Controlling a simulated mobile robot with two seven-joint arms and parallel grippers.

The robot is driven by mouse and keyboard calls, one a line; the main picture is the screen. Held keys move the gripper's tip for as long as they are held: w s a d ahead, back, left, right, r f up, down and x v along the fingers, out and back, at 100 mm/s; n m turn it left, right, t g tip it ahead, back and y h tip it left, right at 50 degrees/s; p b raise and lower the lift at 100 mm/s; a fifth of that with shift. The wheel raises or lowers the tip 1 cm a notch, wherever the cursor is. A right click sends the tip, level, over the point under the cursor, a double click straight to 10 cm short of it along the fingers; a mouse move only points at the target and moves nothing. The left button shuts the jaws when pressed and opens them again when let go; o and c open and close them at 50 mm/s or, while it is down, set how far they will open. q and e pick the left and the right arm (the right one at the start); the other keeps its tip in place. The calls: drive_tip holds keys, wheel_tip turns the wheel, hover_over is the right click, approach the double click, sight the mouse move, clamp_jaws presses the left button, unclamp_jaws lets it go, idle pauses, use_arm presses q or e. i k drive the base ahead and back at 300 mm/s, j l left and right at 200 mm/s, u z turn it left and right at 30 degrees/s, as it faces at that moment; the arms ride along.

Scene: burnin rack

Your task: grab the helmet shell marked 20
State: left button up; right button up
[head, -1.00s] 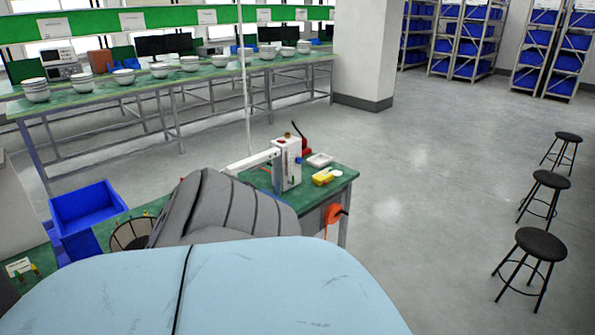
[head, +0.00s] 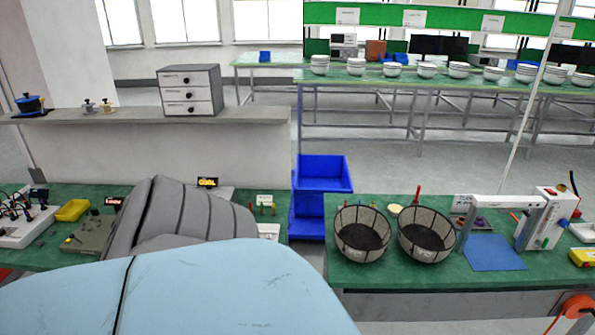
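No helmet shell with a readable 20 shows in the head view. Several stacks of white bowl-shaped shells (head: 426,70) stand in a row on the far green bench (head: 400,83); any marks on them are too small to read. Two dark mesh baskets stand on the near right bench, a left one (head: 362,234) and a right one (head: 427,235); both look empty. Neither of my grippers is in view. My own light blue and grey ribbed parts fill the lower left and hide part of the near left bench.
Blue bins (head: 323,173) stand in the gap between the near benches. A white press-like device (head: 548,218) and a blue mat (head: 493,253) are on the right bench. A grey drawer box (head: 189,90) sits on a ledge (head: 120,113). Grey floor (head: 420,155) lies open behind.

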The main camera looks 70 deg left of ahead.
sight(363, 233)
drive_tip(key=u, duration=1.85)
drive_tip(key=i+l, duration=0.35)
drive_tip(key=i, duration=0.15)
drive_tip(key=i+l, duration=0.4)
drive_tip(key=i+u, duration=0.05)
